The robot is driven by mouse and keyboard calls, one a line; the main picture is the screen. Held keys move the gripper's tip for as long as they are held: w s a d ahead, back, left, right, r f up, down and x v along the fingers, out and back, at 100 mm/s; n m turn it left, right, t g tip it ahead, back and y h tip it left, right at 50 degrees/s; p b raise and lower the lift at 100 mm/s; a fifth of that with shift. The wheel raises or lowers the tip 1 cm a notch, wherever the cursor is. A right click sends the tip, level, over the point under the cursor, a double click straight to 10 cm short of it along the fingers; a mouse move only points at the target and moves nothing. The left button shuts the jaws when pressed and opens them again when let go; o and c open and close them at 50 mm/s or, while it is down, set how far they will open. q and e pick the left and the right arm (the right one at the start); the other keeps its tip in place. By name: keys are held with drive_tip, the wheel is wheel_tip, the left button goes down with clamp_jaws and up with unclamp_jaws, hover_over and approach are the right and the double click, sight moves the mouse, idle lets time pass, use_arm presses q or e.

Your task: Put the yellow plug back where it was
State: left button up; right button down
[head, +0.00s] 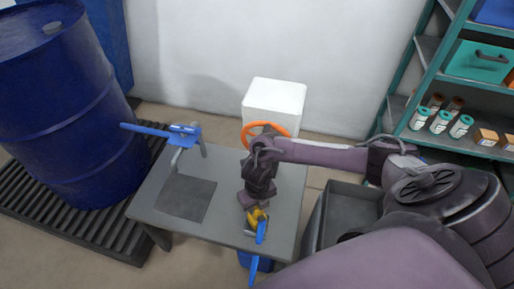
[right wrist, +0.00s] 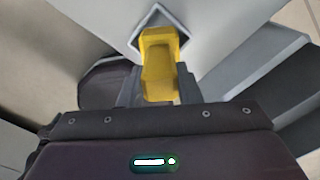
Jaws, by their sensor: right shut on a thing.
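The yellow plug (head: 256,215) is near the front right of the grey table (head: 228,159), with my right gripper (head: 253,201) right above it. In the right wrist view the plug (right wrist: 160,62) stands between the two fingers of my right gripper (right wrist: 160,88), which is shut on it. A grey diamond-shaped plate (right wrist: 156,18) shows behind the plug's far end; I cannot tell whether the plug sits in it or is apart from it. A blue part (head: 261,232) shows just below the plug in the head view. My left gripper is not in view.
A blue lever on a grey pipe stand (head: 180,138) rises at the table's back left. A dark square (head: 187,198) lies flat on the table. An orange wheel (head: 252,129) and a white box (head: 273,104) are behind. A blue barrel (head: 60,105) stands left, a shelf (head: 428,85) right.

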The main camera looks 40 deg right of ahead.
drive_tip(key=shift+f, duration=0.2)
drive_tip(key=c, duration=1.1)
unclamp_jaws()
drive_tip(key=shift+o, duration=0.2)
drive_tip(key=shift+r, duration=0.15)
drive_tip(key=shift+r+p, duration=0.3)
wheel_tip(320, 180, up, 12)
drive_tip(key=p, duration=0.3)
drive_tip(key=shift+r, duration=0.25)
